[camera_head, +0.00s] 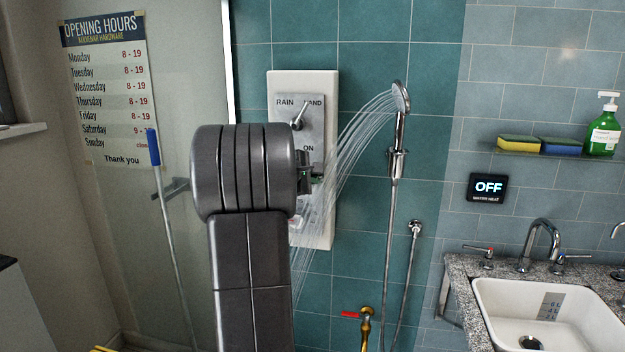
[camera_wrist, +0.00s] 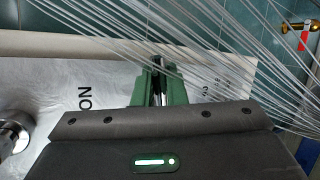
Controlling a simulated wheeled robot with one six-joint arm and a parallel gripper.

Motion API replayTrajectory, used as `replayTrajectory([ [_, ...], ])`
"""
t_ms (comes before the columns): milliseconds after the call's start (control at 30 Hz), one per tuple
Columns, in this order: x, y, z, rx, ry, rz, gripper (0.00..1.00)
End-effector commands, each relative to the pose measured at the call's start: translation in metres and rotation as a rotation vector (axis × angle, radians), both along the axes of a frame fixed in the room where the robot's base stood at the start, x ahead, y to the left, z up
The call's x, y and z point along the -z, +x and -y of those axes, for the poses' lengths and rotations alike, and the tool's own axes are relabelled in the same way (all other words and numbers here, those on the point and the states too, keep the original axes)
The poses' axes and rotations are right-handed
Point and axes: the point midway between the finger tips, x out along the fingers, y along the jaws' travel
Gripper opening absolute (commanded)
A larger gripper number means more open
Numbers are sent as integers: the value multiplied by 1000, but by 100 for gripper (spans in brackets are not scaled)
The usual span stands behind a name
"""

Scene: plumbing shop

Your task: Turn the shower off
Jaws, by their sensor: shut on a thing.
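The shower panel (camera_head: 318,130) is a pale plate on the teal wall. Its upper chrome lever (camera_head: 298,120) sits by the RAIN and HAND labels. The ON label is lower down; it also shows sideways in the wrist view. The hand shower head (camera_head: 401,96) sprays water down to the left, across the panel. My gripper (camera_head: 312,178) is at the panel just below ON. In the wrist view its green fingers (camera_wrist: 158,85) are shut on a slim chrome lever (camera_wrist: 157,66). Most of this lever is hidden by my fingers, and my arm covers part of the panel.
A glass screen stands left with a squeegee (camera_head: 160,180) in front. A red-handled brass tap (camera_head: 364,316) is low on the wall. A sink (camera_head: 545,300), a shelf with sponges (camera_head: 519,143) and green bottle (camera_head: 603,130), and a water-heat display (camera_head: 487,187) reading OFF are right.

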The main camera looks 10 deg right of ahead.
Motion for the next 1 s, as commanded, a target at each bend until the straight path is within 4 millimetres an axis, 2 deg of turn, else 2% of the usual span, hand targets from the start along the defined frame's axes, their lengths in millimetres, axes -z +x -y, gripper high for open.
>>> replayTrajectory([
  [400, 13, 0, 1, -1, 206, 86, 0],
  [1000, 16, -1, 1, 0, 248, 102, 0],
])
